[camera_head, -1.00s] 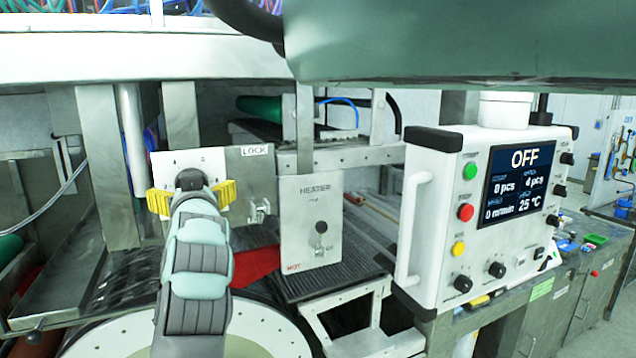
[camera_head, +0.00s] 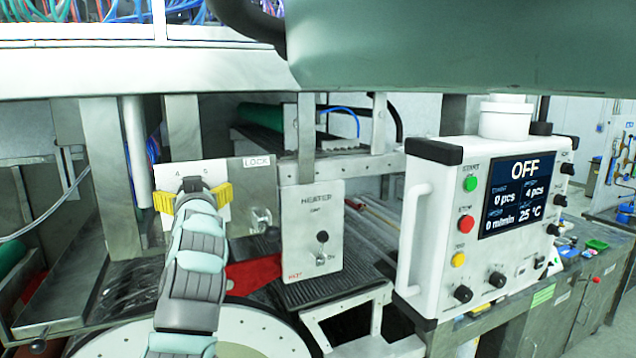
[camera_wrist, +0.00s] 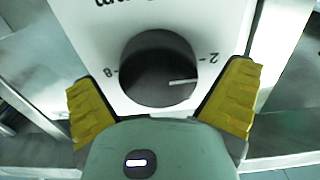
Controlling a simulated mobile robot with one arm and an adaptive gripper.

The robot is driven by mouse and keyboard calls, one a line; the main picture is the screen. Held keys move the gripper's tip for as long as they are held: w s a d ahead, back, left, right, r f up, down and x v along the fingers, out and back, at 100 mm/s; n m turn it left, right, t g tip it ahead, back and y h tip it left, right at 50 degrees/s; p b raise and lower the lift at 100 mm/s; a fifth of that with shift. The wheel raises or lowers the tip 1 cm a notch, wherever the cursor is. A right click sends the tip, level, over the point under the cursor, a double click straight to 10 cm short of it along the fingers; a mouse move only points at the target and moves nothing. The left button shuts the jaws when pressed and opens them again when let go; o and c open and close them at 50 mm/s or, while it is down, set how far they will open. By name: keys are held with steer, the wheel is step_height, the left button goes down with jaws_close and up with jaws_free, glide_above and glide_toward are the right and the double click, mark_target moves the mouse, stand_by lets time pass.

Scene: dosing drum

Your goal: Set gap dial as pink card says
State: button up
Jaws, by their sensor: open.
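The dial is a dark grey round knob (camera_wrist: 158,68) with a white pointer line, on a white plate (camera_wrist: 200,15). In the wrist view its marks are upside down; a 2 shows at right and an 8 at left. The pointer is on the right side, slightly below the 2. My gripper (camera_wrist: 160,88) is open, its yellow fingers on either side of the knob's lower part; contact cannot be told. In the head view my gripper (camera_head: 193,192) is in front of the white plate (camera_head: 183,172) and mostly hides the dial. I see no pink card.
A LOCK plate (camera_head: 250,185) and a HEATER box (camera_head: 312,225) with a switch are just right of my gripper. A control panel (camera_head: 480,220) reading OFF stands further right. A red piece (camera_head: 253,274) lies below. A metal post (camera_head: 110,170) rises at left.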

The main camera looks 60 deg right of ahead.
steer(key=shift+c, duration=0.3)
steer(key=c, duration=1.1)
steer(key=shift+c, duration=0.2)
